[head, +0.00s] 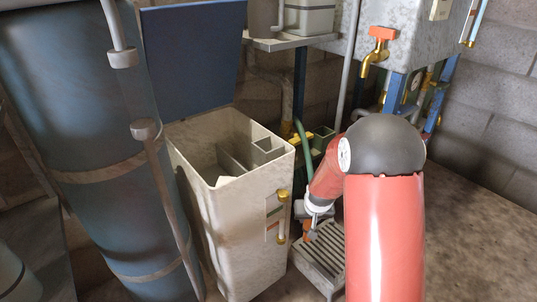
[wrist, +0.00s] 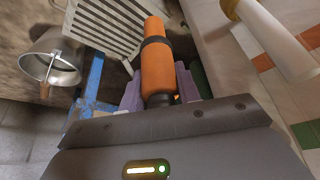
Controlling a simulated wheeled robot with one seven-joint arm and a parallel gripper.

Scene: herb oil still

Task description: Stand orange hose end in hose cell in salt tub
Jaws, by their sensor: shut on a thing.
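The orange hose end (wrist: 157,68), with a dark band around it, is gripped between the purple fingers of my gripper (wrist: 160,90) in the wrist view. In the head view my gripper (head: 310,222) is low, just right of the salt tub's front corner and above a slatted grate; the hose end shows there only as a small orange bit. The cream salt tub (head: 232,228) stands open, its blue lid (head: 195,55) raised behind it. Inside are dividers and a small square hose cell (head: 266,146) at the right back corner. The cell's bottom is hidden.
The slatted grate (head: 322,252) stands on the floor right of the tub. A large blue cylinder (head: 100,150) stands close on the left. A brass tap with an orange handle (head: 380,45) juts from the metal tank above. A green hose (head: 301,145) runs behind my arm. Floor at right is clear.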

